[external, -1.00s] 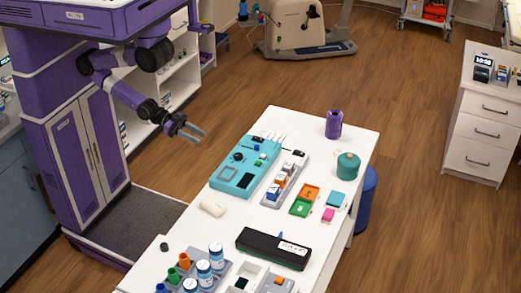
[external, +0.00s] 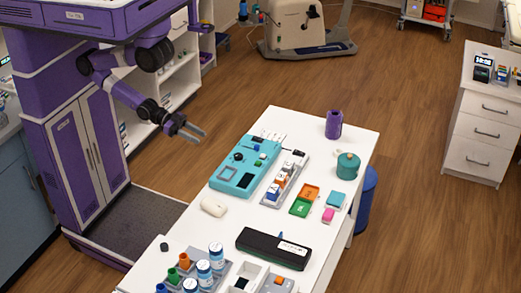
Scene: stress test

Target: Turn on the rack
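A grey rack (external: 283,185) with several small white, blue and orange pieces in it stands on the white table. It is beside a teal device (external: 240,172) with knobs, buttons and a dark screen. I cannot tell which of these the task calls the rack, and I see no clear switch on the grey one. My gripper (external: 198,134) is in the air off the table's left edge, left of the teal device. Its two grey fingers look parted, with nothing between them. It touches nothing.
A black case (external: 273,249), a white cylinder (external: 213,207), a teal pot (external: 347,166), a purple bottle (external: 333,125) and coloured blocks (external: 304,200) stand on the table. Vials (external: 204,273) are at the near end. The air around my gripper is free.

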